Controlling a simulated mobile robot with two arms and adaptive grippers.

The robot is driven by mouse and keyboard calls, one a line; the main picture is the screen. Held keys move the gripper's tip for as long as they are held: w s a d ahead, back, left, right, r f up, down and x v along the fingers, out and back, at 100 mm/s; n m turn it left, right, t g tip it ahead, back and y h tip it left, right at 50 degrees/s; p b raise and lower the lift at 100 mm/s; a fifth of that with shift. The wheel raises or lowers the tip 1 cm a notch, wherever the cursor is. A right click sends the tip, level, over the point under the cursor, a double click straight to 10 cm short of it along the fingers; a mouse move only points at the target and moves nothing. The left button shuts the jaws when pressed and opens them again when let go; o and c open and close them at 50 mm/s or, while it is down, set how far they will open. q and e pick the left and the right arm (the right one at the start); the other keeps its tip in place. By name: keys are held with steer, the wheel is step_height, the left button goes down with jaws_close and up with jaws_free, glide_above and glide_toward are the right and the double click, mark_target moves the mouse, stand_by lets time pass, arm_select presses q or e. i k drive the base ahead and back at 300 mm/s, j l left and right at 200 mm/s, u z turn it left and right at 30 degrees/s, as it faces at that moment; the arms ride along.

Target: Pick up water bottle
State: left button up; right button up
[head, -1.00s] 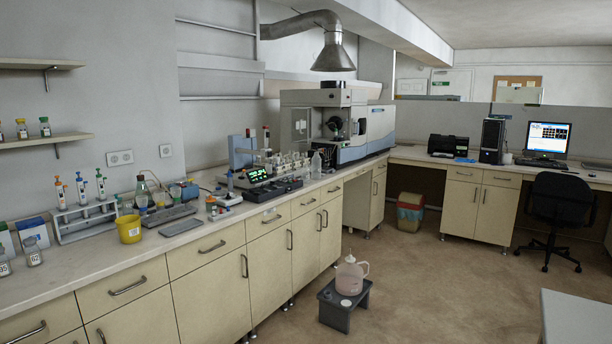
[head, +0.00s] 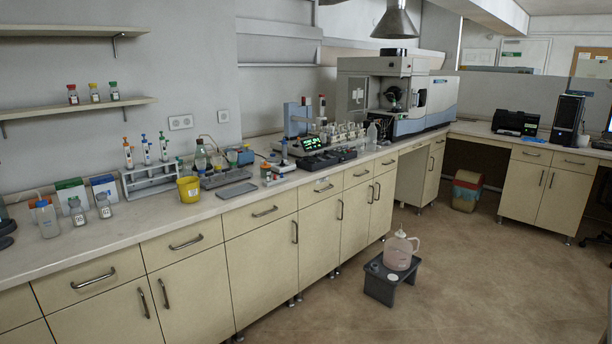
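Neither of my grippers shows in the head view. No bottle bears a readable water label. A clear bottle (head: 372,133) stands upright on the bench near the instrument. A translucent bottle with a blue cap (head: 47,221) stands at the left end of the bench, beside small capped jars (head: 77,212). A pinkish translucent jug with a handle (head: 398,254) sits on a low dark stool (head: 378,289) on the floor.
The long bench (head: 140,228) holds a pipette rack (head: 150,181), a yellow cup (head: 188,189) and a grey tray (head: 237,190). A large instrument (head: 405,95) stands farther along. A bin (head: 467,190) is under the far counter. The floor (head: 480,265) is mostly clear.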

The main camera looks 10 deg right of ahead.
mark_target(372, 133)
steer(key=i+l+z, duration=0.4)
steer(key=i, duration=0.55)
steer(key=i+z, duration=0.4)
steer(key=i, duration=0.55)
